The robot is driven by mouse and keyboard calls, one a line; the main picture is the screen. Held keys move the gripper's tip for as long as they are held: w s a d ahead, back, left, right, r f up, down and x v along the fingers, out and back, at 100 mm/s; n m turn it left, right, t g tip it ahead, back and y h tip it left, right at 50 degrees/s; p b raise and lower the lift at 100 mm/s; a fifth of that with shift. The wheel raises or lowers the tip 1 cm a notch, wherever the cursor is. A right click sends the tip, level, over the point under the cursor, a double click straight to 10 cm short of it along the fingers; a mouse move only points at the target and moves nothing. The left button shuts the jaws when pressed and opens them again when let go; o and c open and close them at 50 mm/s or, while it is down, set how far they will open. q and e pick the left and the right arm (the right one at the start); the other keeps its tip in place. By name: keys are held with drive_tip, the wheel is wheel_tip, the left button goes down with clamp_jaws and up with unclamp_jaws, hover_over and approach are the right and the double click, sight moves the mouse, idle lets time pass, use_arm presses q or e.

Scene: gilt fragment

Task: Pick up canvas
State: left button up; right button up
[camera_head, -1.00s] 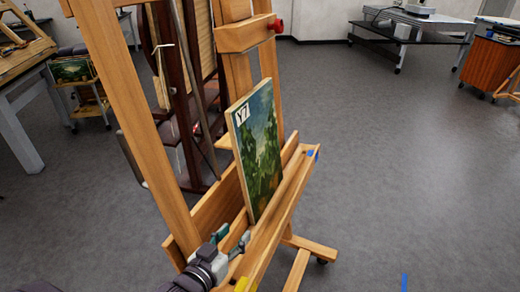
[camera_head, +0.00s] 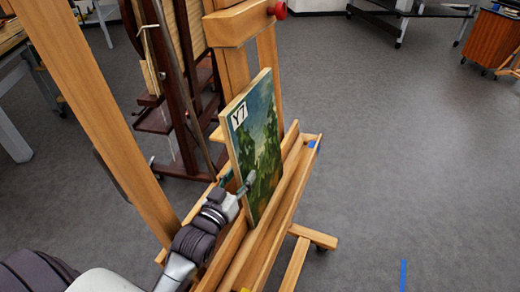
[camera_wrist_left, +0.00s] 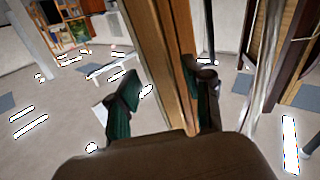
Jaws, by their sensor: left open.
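The canvas (camera_head: 258,140) is a small green and blue landscape painting with a white "Y7" label at its upper corner. It stands upright, slightly tilted, on the ledge of a wooden easel (camera_head: 290,190). My left gripper (camera_head: 238,182) is open at the canvas's near side edge. One finger shows in front of the painted face and the other at the edge's far side. Contact cannot be told. My right gripper is not in view.
A thick easel post (camera_head: 95,110) leans up at the left, close to my left arm. A dark wooden easel (camera_head: 180,90) stands behind. A red knob (camera_head: 280,10) sits on the upper clamp. The grey floor (camera_head: 410,160) to the right is mostly clear.

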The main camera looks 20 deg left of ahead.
sight(249, 161)
use_arm(q)
drive_tip(key=shift+w, duration=0.5)
drive_tip(key=shift+w+a+r+p, duration=0.1)
drive_tip(key=shift+w+r+p, duration=0.1)
drive_tip(key=shift+w+p, duration=0.35)
drive_tip(key=shift+w+r+p, duration=0.15)
drive_tip(key=shift+w+p, duration=0.15)
drive_tip(key=shift+w, duration=0.35)
drive_tip(key=shift+w+f, duration=0.2)
drive_tip(key=shift+w, duration=1)
drive_tip(key=shift+w+a+p, duration=0.1)
drive_tip(key=shift+w+p, duration=0.15)
drive_tip(key=shift+p, duration=0.05)
drive_tip(key=shift+c, duration=0.5)
drive_tip(key=shift+f, duration=0.1)
clamp_jaws()
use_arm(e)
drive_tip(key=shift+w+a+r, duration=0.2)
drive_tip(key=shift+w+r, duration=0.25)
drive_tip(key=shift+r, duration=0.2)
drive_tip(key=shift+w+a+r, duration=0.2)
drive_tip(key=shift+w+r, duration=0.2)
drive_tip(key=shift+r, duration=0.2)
